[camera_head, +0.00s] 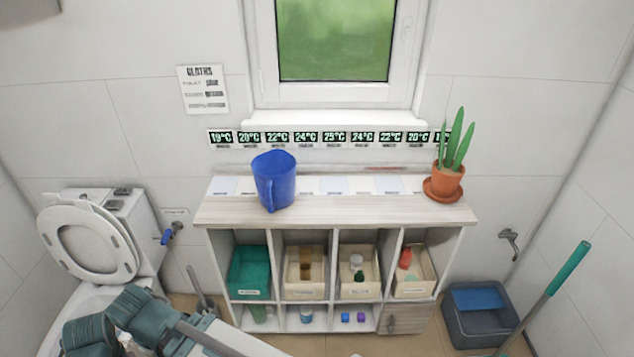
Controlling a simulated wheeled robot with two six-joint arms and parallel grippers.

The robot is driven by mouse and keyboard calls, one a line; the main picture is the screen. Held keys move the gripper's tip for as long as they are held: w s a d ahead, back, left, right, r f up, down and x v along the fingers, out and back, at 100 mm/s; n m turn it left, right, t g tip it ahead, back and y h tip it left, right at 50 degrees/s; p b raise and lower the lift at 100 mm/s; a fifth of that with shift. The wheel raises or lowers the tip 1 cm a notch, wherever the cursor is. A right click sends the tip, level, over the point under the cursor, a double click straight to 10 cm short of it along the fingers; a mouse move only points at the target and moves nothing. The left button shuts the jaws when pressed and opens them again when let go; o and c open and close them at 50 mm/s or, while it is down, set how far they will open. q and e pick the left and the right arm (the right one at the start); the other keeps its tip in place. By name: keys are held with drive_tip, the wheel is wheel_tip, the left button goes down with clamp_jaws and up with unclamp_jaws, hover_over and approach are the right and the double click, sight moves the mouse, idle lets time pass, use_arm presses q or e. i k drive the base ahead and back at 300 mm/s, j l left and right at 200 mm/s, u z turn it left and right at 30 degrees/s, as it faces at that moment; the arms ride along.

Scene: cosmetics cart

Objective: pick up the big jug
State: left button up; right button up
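The big jug (274,181) is blue. It stands upright near the front edge of the cabinet top (330,212), left of the middle, and its handle faces the front. Part of my own arm shows at the lower left, well below and to the left of the jug. No fingertips of my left gripper show. My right gripper is not in view either. Nothing is touching the jug.
A potted plant (447,179) stands at the right end of the cabinet top. Bins, including a teal one (250,272), fill the shelves below. A toilet (88,243) is at left. A blue-grey bucket (480,325) and a teal-handled pole (556,283) are at right.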

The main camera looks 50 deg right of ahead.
sight(273, 170)
drive_tip(key=z, duration=1.3)
drive_tip(key=i+j+z, duration=0.2)
drive_tip(key=i+j, duration=0.4)
drive_tip(key=i, duration=0.1)
